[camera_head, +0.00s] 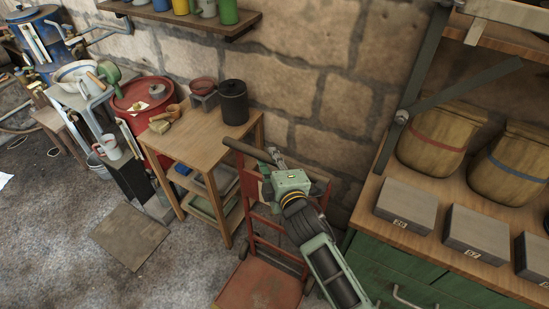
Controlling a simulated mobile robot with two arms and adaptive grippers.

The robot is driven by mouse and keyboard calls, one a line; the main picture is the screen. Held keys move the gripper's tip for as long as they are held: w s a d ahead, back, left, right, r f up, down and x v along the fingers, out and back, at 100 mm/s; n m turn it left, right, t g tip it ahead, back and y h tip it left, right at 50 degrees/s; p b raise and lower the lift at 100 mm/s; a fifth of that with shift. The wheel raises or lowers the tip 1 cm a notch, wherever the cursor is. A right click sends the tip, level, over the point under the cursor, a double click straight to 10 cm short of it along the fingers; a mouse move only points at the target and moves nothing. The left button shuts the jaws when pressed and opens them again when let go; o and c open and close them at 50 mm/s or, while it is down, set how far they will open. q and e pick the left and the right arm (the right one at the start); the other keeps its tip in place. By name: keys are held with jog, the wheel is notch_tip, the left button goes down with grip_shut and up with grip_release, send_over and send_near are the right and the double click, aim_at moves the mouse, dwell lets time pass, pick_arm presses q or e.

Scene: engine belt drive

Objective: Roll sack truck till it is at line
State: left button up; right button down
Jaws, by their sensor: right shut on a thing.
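The red sack truck (262,284) stands in the lower middle, between the wooden table and the green cabinet. Its red frame rises behind my right arm, and its plate faces the front. My left gripper is not in view. I cannot make out a line on the floor.
A wooden table (207,148) with a black canister (233,102) stands close left of the truck. The green cabinet (400,278) is close on the right, the stone wall behind. A flat square plate (130,236) lies on the grey floor; the front left floor is clear.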

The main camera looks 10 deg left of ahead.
jog(key=shift+r, duration=0.1)
jog(key=c, duration=1.5)
grip_release()
jog(key=shift+w, duration=0.1)
jog(key=shift+c, duration=0.2)
jog(key=v, duration=1.2)
